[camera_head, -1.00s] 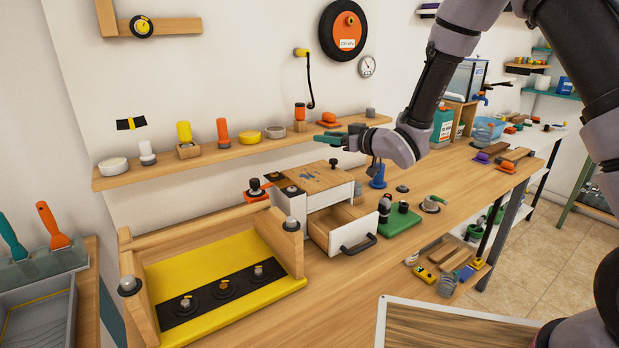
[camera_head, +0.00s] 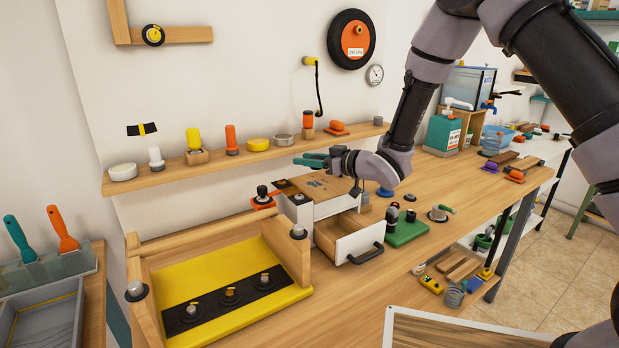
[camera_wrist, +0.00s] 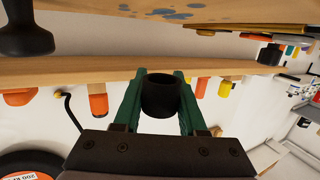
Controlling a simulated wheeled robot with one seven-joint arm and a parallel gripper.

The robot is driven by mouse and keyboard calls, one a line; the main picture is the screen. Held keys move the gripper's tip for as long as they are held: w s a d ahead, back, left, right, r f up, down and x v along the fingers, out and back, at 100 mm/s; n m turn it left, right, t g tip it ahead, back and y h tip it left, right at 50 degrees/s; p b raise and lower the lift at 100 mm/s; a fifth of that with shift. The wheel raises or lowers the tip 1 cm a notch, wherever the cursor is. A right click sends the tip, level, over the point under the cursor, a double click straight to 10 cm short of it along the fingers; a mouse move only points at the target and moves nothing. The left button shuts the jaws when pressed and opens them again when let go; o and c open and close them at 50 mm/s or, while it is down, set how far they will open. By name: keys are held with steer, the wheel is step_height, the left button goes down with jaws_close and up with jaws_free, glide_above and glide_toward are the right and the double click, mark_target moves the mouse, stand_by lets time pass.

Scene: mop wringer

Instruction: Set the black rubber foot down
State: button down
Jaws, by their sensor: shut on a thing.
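The black rubber foot (camera_wrist: 160,96) shows in the wrist view as a short, dark, hollow cylinder between the green fingers of my gripper (camera_wrist: 160,92). My gripper (camera_head: 311,161) is shut on it. In the head view my gripper hovers above the small cabinet's wooden top (camera_head: 312,183), in front of the wall shelf. I cannot make out the held foot there. The wrist view appears upside down, and the foot looks clear of the surfaces around it.
A dark knob-like piece (camera_head: 355,190) stands near the cabinet top's right edge. The cabinet's drawer (camera_head: 345,240) is open. The wall shelf (camera_head: 180,172) carries several pieces. A yellow-floored tray (camera_head: 215,282) stands at left, a green block (camera_head: 405,232) at right.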

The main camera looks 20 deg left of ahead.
mark_target(308, 182)
steer(key=shift+f, duration=2.25)
steer(key=shift+f, duration=0.15)
steer(key=shift+c, duration=2.3)
jaws_free()
steer(key=s+v, duration=0.1)
steer(key=v, duration=1)
steer(key=shift+a+f, duration=0.15)
